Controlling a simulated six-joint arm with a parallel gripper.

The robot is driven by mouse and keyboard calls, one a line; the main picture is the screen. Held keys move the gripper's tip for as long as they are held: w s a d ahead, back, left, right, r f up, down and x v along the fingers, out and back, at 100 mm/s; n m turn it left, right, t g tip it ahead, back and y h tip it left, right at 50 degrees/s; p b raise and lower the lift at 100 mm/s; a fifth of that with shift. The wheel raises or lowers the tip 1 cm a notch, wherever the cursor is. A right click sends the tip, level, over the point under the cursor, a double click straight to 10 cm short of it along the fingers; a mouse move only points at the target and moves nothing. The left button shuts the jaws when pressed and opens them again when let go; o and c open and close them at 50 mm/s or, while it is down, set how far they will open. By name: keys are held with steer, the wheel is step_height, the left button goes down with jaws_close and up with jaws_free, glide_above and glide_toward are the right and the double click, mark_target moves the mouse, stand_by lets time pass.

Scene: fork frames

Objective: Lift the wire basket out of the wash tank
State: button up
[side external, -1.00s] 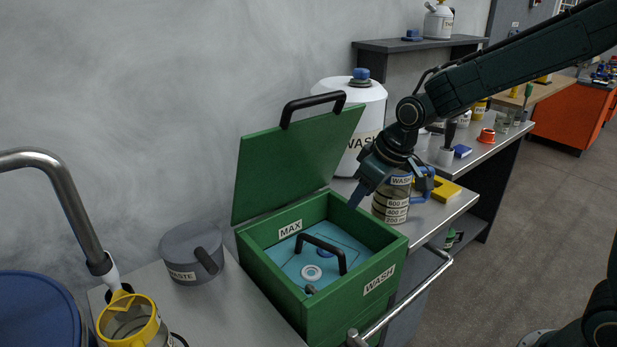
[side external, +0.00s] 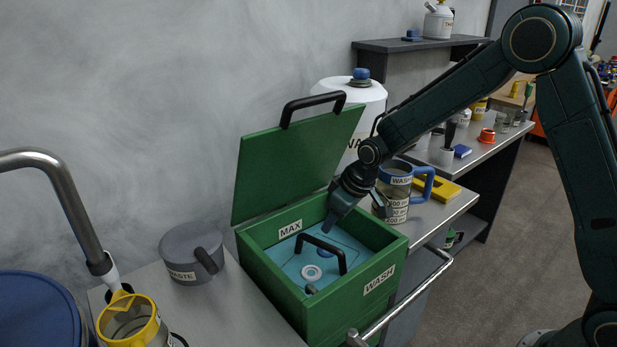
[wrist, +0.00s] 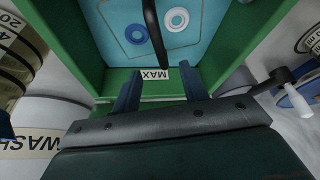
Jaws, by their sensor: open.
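The green wash tank (side external: 330,295) stands on the bench with its lid (side external: 290,165) raised. Blue liquid (side external: 290,262) fills its inside. The basket's black handle (side external: 321,247) arches above the liquid; the wire body is mostly hidden below, with only a faint outline showing. The handle also shows in the wrist view (wrist: 152,30). My gripper (side external: 354,212) is open and empty over the tank's far right corner, apart from the handle. In the wrist view, my gripper's two blue fingers (wrist: 158,82) are spread, with the handle beyond their tips.
A clear jug with a blue handle (side external: 397,190) stands close beside my gripper. A large white container (side external: 355,100) is behind the lid. A grey lidded pot (side external: 192,252) and a yellow-rimmed jug (side external: 130,325) are left of the tank. A yellow block (side external: 437,189) lies beyond the jug.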

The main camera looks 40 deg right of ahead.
mark_target(321, 241)
steer(key=x, duration=0.7)
steer(key=shift+f, duration=0.15)
steer(key=shift+w+f, duration=0.1)
steer(key=shift+f, duration=0.05)
steer(key=shift+x, duration=2.55)
steer(key=shift+f, duration=0.3)
steer(key=shift+r, duration=0.1)
jaws_close()
